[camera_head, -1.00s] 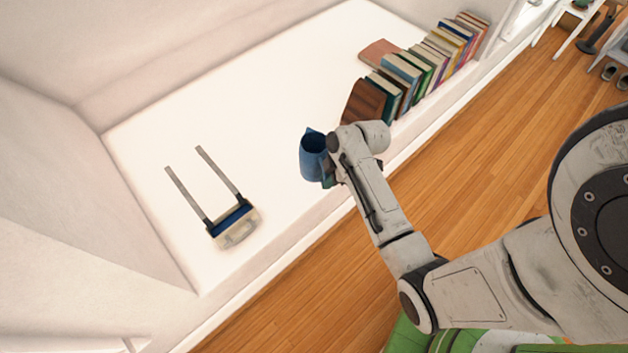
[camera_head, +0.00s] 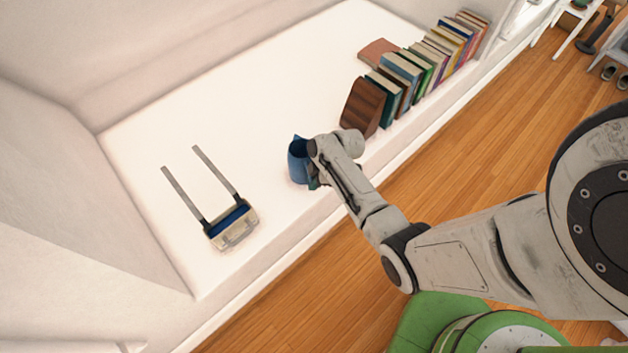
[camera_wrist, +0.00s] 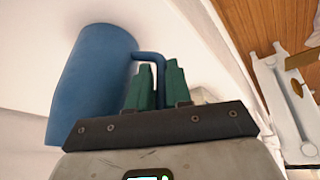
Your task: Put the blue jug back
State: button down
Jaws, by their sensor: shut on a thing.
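The blue jug (camera_head: 298,163) is at the front part of the white ledge (camera_head: 140,150), with its open top showing in the head view. In the wrist view the jug (camera_wrist: 88,80) fills the left side, and its handle (camera_wrist: 150,56) runs between the green fingers. My gripper (camera_wrist: 158,84) is shut on the jug's handle. In the head view my gripper (camera_head: 314,180) is mostly hidden behind my wrist. I cannot tell whether the jug's base touches the ledge.
A row of books (camera_head: 420,75) leans against a brown wooden bookend (camera_head: 362,106) right of the jug. A pinkish book (camera_head: 376,52) lies flat behind them. A cream and blue object with two grey bars (camera_head: 232,224) lies to the left. The ledge between is clear.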

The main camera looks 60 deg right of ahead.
jog(key=shift+r, duration=0.1)
jog(key=c, duration=1.1)
grip_release()
jog(key=shift+o, duration=0.2)
jog(key=p+v, duration=0.2)
jog(key=v, duration=0.9)
jog(key=s+a+r+m+g+h, duration=0.1)
jog(key=s+a+r+m, duration=0.3)
jog(key=a, duration=0.4)
jog(key=s+a+r+m+g+h, duration=0.1)
jog(key=s+a+r+m+g, duration=0.1)
jog(key=s+a+r+m, duration=0.2)
jog(key=s+a+r, duration=0.1)
jog(key=s+a, duration=0.2)
jog(key=a, duration=0.2)
jog(key=shift+s+a+r, duration=0.25)
jog(key=shift+s+a, duration=0.1)
